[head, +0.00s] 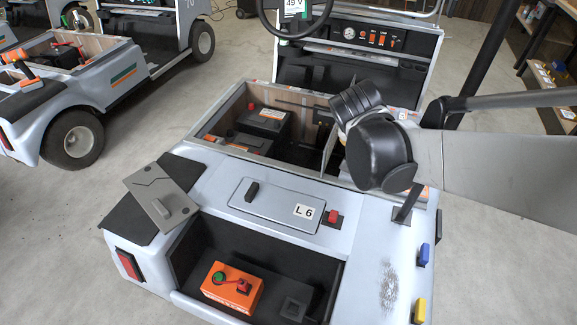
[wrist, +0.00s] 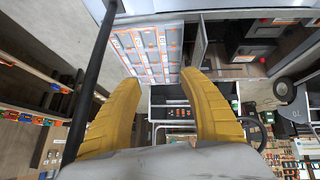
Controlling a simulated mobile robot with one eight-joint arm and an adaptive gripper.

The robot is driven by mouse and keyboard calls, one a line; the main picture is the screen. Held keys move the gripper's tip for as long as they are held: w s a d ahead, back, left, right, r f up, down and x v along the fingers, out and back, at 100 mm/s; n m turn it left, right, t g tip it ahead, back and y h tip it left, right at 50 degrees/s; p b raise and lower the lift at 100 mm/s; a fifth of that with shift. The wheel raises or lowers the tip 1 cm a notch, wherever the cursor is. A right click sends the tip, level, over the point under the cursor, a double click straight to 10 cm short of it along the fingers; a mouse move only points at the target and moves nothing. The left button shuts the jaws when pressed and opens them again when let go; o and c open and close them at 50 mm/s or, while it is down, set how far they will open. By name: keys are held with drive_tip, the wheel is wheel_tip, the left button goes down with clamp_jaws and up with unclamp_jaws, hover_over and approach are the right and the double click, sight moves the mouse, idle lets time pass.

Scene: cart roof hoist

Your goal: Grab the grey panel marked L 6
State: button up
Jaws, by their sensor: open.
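The grey panel marked L 6 (head: 276,204) lies flat on the pale rear deck of the cart in the head view. It has a short black handle near its left end and a white L 6 label at its right end. My gripper (wrist: 160,82) shows in the wrist view as two yellow fingers spread apart, with nothing between them. In the head view my arm comes in from the right, above and beyond the panel, and I cannot make out the fingertips there. I cannot pick out the L 6 panel in the wrist view.
A red knob (head: 333,217) sits just right of the panel. An orange box (head: 232,287) stands in the open bay in front. Another grey plate with a handle (head: 160,200) lies at the left corner. An open bay with batteries (head: 263,122) lies behind. A black post stands at right.

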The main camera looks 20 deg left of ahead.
drive_tip(key=w+a+f+t, duration=0.1)
drive_tip(key=w+a+f, duration=0.1)
drive_tip(key=a+f, duration=0.3)
drive_tip(key=w+a+f, duration=0.2)
drive_tip(key=a, duration=0.6)
drive_tip(key=m+t, duration=0.1)
drive_tip(key=t, duration=0.4)
approach(250, 192)
drive_tip(key=shift+w+d+f+y, duration=0.2)
drive_tip(key=shift+w+f+y, duration=0.05)
drive_tip(key=shift+w+y, duration=0.05)
drive_tip(key=b+x, duration=0.2)
drive_tip(key=x, duration=0.3)
drive_tip(key=shift+w+f, duration=0.25)
drive_tip(key=b+x, duration=0.2)
drive_tip(key=x, duration=0.2)
drive_tip(key=shift+w+d+b, duration=0.1)
drive_tip(key=shift+w+b, duration=0.05)
drive_tip(key=shift+b, duration=0.15)
drive_tip(key=shift+w, duration=0.45)
drive_tip(key=shift+r, duration=0.1)
clamp_jaws()
